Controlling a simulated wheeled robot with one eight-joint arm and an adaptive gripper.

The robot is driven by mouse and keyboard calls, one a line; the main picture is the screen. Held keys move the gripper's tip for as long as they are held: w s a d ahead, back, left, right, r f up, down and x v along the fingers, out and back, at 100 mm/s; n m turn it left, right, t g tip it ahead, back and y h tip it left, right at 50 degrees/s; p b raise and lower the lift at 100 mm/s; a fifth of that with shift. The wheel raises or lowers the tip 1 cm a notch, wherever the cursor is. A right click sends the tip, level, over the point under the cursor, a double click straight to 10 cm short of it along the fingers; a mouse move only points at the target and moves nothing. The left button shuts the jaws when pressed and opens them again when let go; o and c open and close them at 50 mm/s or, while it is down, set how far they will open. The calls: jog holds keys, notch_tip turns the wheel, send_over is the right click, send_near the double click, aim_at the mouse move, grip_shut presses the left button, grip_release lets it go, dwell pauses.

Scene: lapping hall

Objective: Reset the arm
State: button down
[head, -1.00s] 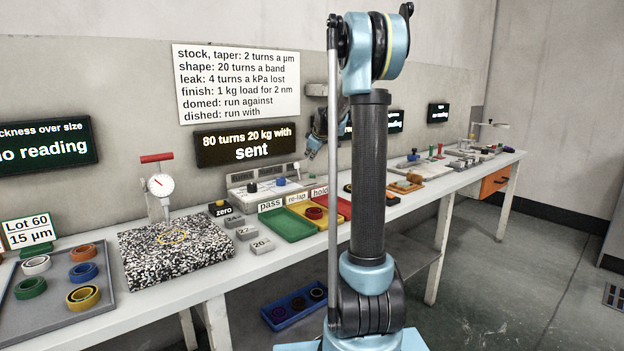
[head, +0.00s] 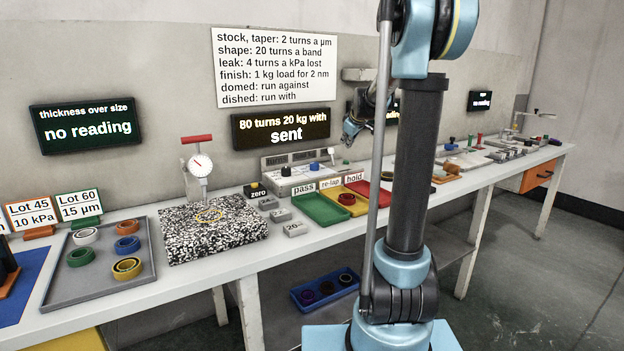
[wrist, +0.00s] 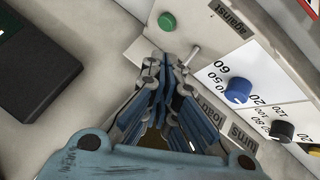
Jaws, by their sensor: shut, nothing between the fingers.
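My gripper (head: 352,127) is partly behind my arm in the head view, raised above the back of the bench near the control box (head: 290,181). In the wrist view my gripper (wrist: 172,62) has its fingers together with nothing between them. Beyond the fingertips the wrist view shows the control box (wrist: 205,62) with a green button (wrist: 167,22), a small metal toggle, a blue knob (wrist: 238,90) and a black knob (wrist: 281,131). I cannot tell whether the fingertips touch the box.
A granite-patterned plate (head: 212,240) with a dial gauge (head: 201,166) stands on the bench. Left of it is a grey tray (head: 98,286) of coloured rings. Green (head: 320,209), yellow and red trays lie right of it. A blue bin (head: 325,292) sits below.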

jog(key=s+f+m, duration=0.3)
jog(key=s, duration=0.9)
jog(key=s+d+f+m+g+h, duration=0.1)
jog(key=s+f+m, duration=0.2)
jog(key=s, duration=0.9)
jog(key=s+f+m, duration=0.3)
jog(key=s+f, duration=0.1)
jog(key=s, duration=0.7)
jog(key=shift+s+d+f+m+g+h, duration=0.2)
jog(key=shift+s+f+m+g+h, duration=0.1)
jog(key=shift+s+g, duration=0.1)
jog(key=s+f+g, duration=0.4)
jog(key=s+f, duration=0.6)
jog(key=s, duration=0.4)
jog(key=shift+g, duration=0.3)
